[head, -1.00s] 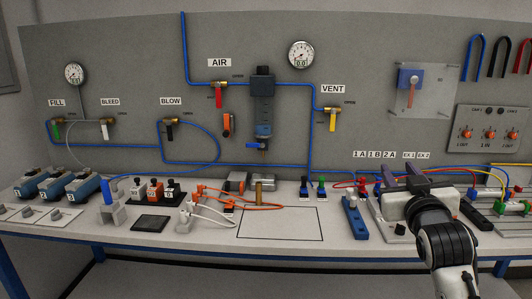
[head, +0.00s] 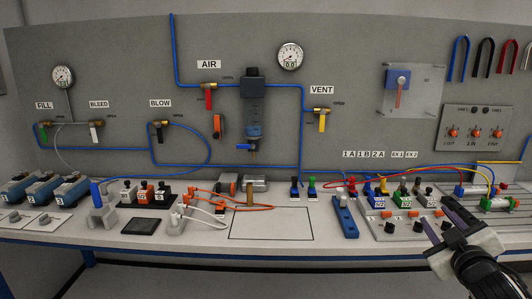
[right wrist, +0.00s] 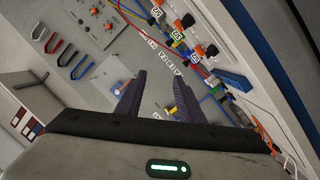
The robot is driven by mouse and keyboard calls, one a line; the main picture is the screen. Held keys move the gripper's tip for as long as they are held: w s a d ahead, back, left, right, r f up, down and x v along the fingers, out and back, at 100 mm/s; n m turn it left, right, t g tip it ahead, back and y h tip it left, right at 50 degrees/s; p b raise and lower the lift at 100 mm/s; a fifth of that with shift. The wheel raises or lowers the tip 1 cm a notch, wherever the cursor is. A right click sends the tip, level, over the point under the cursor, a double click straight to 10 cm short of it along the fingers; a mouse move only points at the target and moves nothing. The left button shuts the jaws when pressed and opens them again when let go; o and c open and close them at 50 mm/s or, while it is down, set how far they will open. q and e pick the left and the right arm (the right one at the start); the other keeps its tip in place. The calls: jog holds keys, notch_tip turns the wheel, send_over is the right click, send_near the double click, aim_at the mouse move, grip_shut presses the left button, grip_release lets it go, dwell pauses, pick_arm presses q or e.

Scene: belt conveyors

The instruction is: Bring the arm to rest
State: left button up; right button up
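My right gripper (head: 437,212) is at the lower right of the head view, in front of the valve block at the bench's right side. Its two dark fingers are spread apart with nothing between them. In the right wrist view the same fingers (right wrist: 159,80) stand apart and empty, with the board and bench tilted behind them. The gripper appears clear of the bench fittings. My left gripper is in neither view.
The valve block (head: 380,229) with coloured plugs and hoses lies close behind the right gripper. A blue bar-shaped part (head: 345,217) stands to its left. A marked rectangle (head: 270,224) on the bench is mostly bare. The upright panel (head: 350,50) carries gauges, valves and blue pipes.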

jog(key=s+a+f+n+g+y, duration=0.1)
jog(key=s+a+f+g+y, duration=0.15)
jog(key=s+f, duration=0.6)
jog(key=s+a+f+g+y, duration=0.1)
jog(key=s+a+f, duration=0.3)
jog(key=f, duration=0.8)
jog(key=s+a+f+n+g+y, duration=0.1)
jog(key=s+a+f+g, duration=0.1)
jog(key=s+f, duration=0.65)
jog(key=s+a+f+g+y, duration=0.1)
jog(key=s+a+f+g, duration=0.25)
jog(key=s+f, duration=0.65)
jog(key=s+a+r+m+t+y, duration=0.1)
jog(key=a+m, duration=0.4)
jog(key=a, duration=0.8)
jog(key=shift+s, duration=0.5)
